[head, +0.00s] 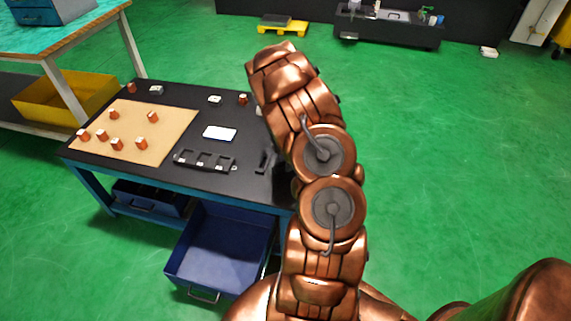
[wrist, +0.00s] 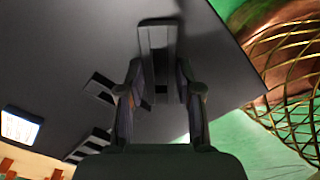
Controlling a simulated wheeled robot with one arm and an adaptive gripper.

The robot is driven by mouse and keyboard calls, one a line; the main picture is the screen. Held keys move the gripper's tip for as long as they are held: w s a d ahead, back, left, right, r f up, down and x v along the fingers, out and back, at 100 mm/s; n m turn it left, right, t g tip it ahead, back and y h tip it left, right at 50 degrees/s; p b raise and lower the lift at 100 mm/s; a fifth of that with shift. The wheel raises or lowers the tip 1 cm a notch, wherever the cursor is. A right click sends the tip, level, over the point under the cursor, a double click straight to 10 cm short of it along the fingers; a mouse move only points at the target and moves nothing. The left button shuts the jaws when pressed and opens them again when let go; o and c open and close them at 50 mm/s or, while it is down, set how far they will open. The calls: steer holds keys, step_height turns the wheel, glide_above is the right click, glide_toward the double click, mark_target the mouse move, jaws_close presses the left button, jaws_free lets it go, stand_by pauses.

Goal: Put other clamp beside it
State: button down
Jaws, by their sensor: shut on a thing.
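My gripper (wrist: 160,76) is shut on a dark grey clamp (wrist: 157,40) in the wrist view. The clamp is long and blocky, between the two fingers, and sticks out past their tips over the black tabletop. I cannot tell whether it touches the table. A second dark piece, which looks like the other clamp (wrist: 102,84), stands on the table just left of my gripper. It also seems to show in the head view (head: 264,160), beside my arm. My gripper and the held clamp are hidden behind my arm in the head view.
The black table (head: 185,98) carries a tan mat (head: 130,128) with several copper pieces, a white-faced plate (head: 220,133) and a black slotted holder (head: 204,161). A blue drawer (head: 222,245) stands open below. The table edge is close on the right in the wrist view.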

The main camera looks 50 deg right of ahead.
steer(key=shift+f, duration=0.5)
steer(key=shift+f, duration=0.2)
steer(key=c, duration=0.8)
jaws_free()
steer(key=shift+o, duration=0.2)
step_height(320, 180, up, 12)
steer(key=s+a+r+m, duration=0.2)
steer(key=a+r+m, duration=0.3)
steer(key=a+r, duration=0.55)
steer(key=s+a+r+m+g, duration=0.1)
steer(key=s+a+r+m, duration=0.25)
steer(key=s+a, duration=0.55)
steer(key=s+a+r+m+g, duration=0.15)
steer(key=s+a+m, duration=0.3)
steer(key=a, duration=0.85)
steer(key=s+a+r+m, duration=0.1)
steer(key=s+a, duration=0.4)
steer(key=s, duration=0.6)
steer(key=shift+r+m, duration=0.15)
steer(key=shift+m, duration=0.15)
